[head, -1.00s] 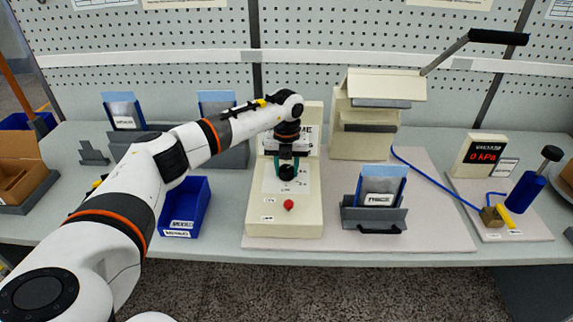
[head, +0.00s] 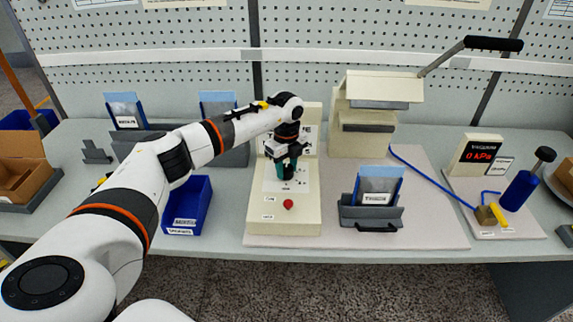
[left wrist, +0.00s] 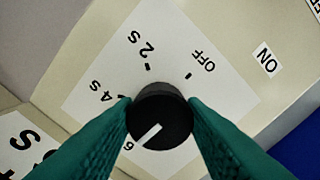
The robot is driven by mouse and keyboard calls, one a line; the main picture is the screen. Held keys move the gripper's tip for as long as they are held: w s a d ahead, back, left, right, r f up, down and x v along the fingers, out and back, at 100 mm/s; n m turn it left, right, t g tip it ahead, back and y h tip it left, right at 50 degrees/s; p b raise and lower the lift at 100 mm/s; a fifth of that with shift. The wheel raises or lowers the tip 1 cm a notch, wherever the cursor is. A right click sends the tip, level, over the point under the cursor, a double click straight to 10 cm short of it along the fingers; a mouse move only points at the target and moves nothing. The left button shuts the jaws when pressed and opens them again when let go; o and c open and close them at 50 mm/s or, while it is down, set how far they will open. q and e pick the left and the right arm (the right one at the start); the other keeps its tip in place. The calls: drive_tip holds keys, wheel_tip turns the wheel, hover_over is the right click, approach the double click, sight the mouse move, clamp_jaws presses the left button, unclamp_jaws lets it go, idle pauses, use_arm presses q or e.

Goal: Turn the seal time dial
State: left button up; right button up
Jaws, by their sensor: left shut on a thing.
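The seal time dial is a black round knob (left wrist: 162,112) with a white pointer line, on a white scale plate (left wrist: 215,90) marked OFF, 2S, 4S and a partly hidden 6. The pointer aims to the lower left in the left wrist view, toward the 6 mark. My left gripper (left wrist: 160,118) is shut on the knob, with one green finger on each side. In the head view, my left gripper (head: 287,166) reaches down onto the cream control box (head: 285,228), and the knob is mostly hidden there. My right gripper is not in view.
A red button (head: 288,204) sits on the box front. A grey holder (head: 371,215) with a pouch stands to the right, a blue bin (head: 188,205) to the left. Behind are the lever sealer (head: 362,135) and pegboard. A vacuum gauge (head: 479,156) is farther right.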

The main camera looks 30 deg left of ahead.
sight(286, 168)
use_arm(q)
drive_tip(key=shift+n, duration=0.4)
drive_tip(key=o, duration=1)
wheel_tip(286, 168, up, 12)
drive_tip(key=b, duration=0.3)
